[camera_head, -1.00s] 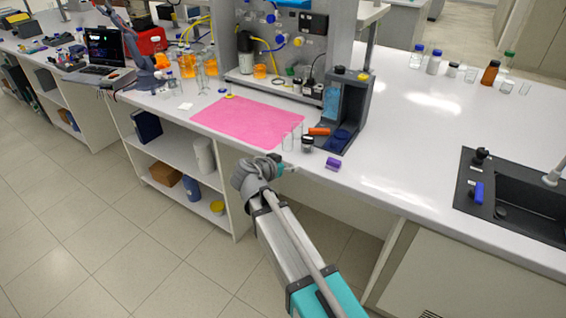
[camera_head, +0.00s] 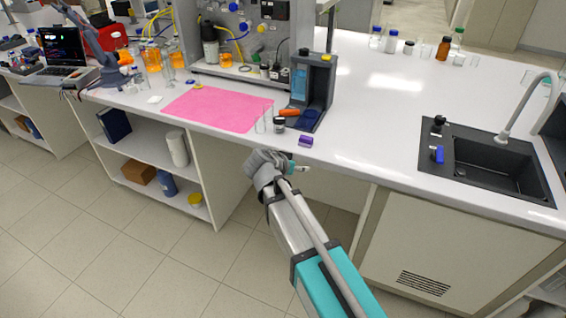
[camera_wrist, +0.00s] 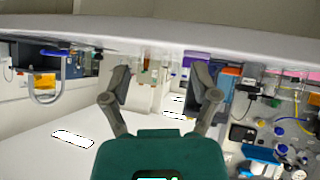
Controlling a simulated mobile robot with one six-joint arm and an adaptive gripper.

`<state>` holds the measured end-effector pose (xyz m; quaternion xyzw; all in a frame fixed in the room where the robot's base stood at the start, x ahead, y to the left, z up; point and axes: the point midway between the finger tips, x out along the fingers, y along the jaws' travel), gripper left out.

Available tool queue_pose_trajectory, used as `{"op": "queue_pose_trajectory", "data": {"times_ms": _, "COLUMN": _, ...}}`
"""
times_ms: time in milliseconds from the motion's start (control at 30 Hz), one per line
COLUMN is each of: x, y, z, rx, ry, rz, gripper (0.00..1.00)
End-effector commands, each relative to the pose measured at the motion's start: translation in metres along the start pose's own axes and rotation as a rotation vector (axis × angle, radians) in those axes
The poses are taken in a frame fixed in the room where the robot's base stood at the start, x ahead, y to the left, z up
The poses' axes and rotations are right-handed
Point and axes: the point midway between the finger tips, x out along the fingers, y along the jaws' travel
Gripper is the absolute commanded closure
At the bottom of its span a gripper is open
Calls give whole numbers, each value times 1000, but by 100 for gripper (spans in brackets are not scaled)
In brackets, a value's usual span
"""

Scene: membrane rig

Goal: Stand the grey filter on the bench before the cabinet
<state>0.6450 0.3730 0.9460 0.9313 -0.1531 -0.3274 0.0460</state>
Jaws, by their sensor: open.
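I cannot make out a clearly grey filter. A grey cylinder with a dark top (camera_head: 210,46) stands at the left of the rig panel, and I cannot tell if it is the filter. The white bench (camera_head: 380,110) runs across the head view. I cannot tell which unit is the cabinet; the grey rig panel (camera_head: 243,42) stands at the bench's back. My gripper (camera_head: 300,168) is low, in front of the bench's front edge. In the wrist view my gripper (camera_wrist: 160,85) has its fingers wide apart with nothing between them.
A pink mat (camera_head: 218,109) lies left of a dark stand (camera_head: 314,92). A purple block (camera_head: 305,141) lies near the front edge. A black sink (camera_head: 490,165) is at the right, bottles (camera_head: 443,48) behind. White bench top between stand and sink is clear.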

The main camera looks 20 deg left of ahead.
Motion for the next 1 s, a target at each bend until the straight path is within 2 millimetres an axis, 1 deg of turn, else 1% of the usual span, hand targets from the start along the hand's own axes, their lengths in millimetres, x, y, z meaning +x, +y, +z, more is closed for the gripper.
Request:
{"op": "queue_pose_trajectory", "data": {"times_ms": 33, "x": 6, "y": 11, "z": 1, "rx": -2, "ry": -17, "rz": 11, "gripper": 23}}
{"op": "queue_pose_trajectory", "data": {"times_ms": 167, "x": 21, "y": 35, "z": 4, "rx": -20, "ry": -75, "rz": 34, "gripper": 23}}
{"op": "queue_pose_trajectory", "data": {"times_ms": 267, "x": 35, "y": 61, "z": 8, "rx": -37, "ry": -132, "rz": 53, "gripper": 23}}
{"op": "queue_pose_trajectory", "data": {"times_ms": 400, "x": 56, "y": 105, "z": 18, "rx": -63, "ry": -238, "rz": 74, "gripper": 23}}
{"op": "queue_pose_trajectory", "data": {"times_ms": 600, "x": 78, "y": 166, "z": 35, "rx": -99, "ry": -394, "rz": 75, "gripper": 23}}
{"op": "queue_pose_trajectory", "data": {"times_ms": 800, "x": 92, "y": 222, "z": 54, "rx": -126, "ry": -541, "rz": 42, "gripper": 23}}
{"op": "queue_pose_trajectory", "data": {"times_ms": 1000, "x": 97, "y": 273, "z": 75, "rx": -144, "ry": -674, "rz": -23, "gripper": 23}}
